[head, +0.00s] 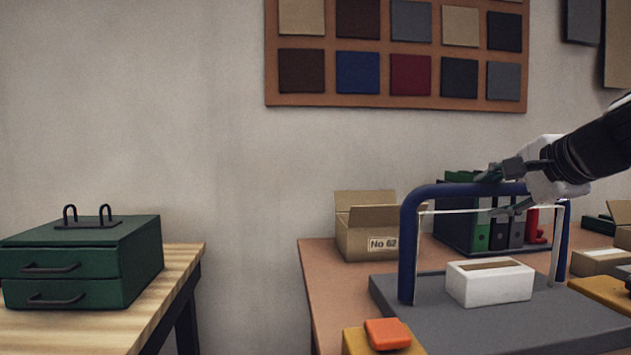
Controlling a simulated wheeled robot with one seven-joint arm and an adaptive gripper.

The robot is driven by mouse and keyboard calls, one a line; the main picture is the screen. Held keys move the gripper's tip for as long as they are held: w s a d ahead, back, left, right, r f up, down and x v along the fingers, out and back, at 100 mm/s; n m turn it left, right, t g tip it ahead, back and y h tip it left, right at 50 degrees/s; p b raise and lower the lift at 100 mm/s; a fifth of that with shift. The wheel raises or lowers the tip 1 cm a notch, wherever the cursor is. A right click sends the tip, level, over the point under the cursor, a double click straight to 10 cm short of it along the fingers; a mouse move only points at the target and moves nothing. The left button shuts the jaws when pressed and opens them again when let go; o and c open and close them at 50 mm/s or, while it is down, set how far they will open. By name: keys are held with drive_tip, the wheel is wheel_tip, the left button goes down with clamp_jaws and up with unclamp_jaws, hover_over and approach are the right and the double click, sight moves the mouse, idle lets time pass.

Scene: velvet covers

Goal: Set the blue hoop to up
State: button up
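The blue hoop (408,252) stands upright as an arch over a grey base (400,290) on the brown table. A thin pale strip (450,211) runs below its top bar. A white box (490,283) with a brown stripe sits on the base under the arch. My gripper (492,195) reaches in from the right at the hoop's top bar. One finger is above the bar and the other below it. The fingers are apart, with a gap showing under the bar; firm contact cannot be made out.
An open cardboard box (367,228) and several binders (498,232) stand behind the hoop. An orange button on a yellow block (387,334) is in front. More boxes (598,262) lie at right. A green drawer chest (80,262) stands on a separate wooden table at left.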

drive_tip(key=shift+o, duration=0.5)
drive_tip(key=shift+f, duration=0.65)
drive_tip(key=shift+r, duration=0.15)
drive_tip(key=v, duration=1.2)
drive_tip(key=shift+r, duration=0.25)
drive_tip(key=shift+w, duration=0.1)
